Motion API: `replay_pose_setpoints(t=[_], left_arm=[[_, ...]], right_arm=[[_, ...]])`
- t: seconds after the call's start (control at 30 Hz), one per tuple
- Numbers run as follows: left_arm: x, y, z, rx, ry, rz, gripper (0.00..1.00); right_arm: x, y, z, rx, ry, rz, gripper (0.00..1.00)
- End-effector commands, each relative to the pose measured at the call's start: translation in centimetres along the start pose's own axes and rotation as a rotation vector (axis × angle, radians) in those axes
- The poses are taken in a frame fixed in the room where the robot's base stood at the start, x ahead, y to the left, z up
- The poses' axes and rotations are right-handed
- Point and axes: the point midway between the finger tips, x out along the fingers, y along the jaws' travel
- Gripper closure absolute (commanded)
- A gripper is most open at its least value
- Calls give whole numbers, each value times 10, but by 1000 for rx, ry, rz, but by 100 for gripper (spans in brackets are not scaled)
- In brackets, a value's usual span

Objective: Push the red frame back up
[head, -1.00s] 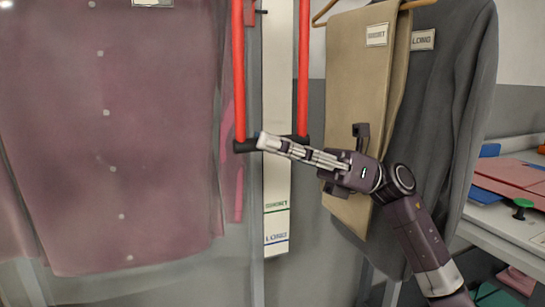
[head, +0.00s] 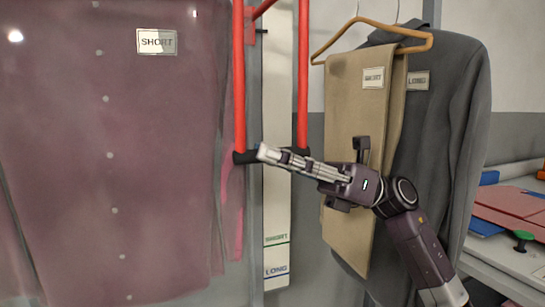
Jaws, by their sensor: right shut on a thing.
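The red frame (head: 240,80) has two upright red bars and a slanting red bar near the top edge of the head view. A black grip bar (head: 245,157) joins its lower ends. Behind it, a white strip (head: 277,200) carries a green SHORT mark and a blue LONG mark; the grip bar is above both. My right gripper (head: 268,154) reaches in from the right and is shut on the black grip bar, covering its middle. My left gripper is not in view.
A mauve buttoned garment labelled SHORT (head: 110,150) fills the left. Beige trousers (head: 350,130) on a wooden hanger (head: 372,22) and a dark jacket (head: 455,110) hang close behind my right arm. A table with folded coloured pieces (head: 510,205) stands at right.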

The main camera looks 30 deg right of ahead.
Motion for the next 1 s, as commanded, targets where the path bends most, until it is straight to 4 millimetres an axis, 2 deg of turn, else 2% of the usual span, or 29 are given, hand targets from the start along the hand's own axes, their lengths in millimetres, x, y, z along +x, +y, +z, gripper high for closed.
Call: replay_pose_setpoints(t=[0.07, 0.1, 0.27, 0.67, 1.0], left_arm=[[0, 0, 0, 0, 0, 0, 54], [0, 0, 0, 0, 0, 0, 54], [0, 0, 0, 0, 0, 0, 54], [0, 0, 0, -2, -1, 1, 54], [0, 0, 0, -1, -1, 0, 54]], right_arm=[[0, 0, 1, -1, -3, -1, 100], [0, 0, 1, -1, -3, -1, 82], [0, 0, 1, 0, -1, -1, 67], [3, 2, 6, -1, 1, 1, 67], [20, 11, 49, -5, 0, 0, 67]])
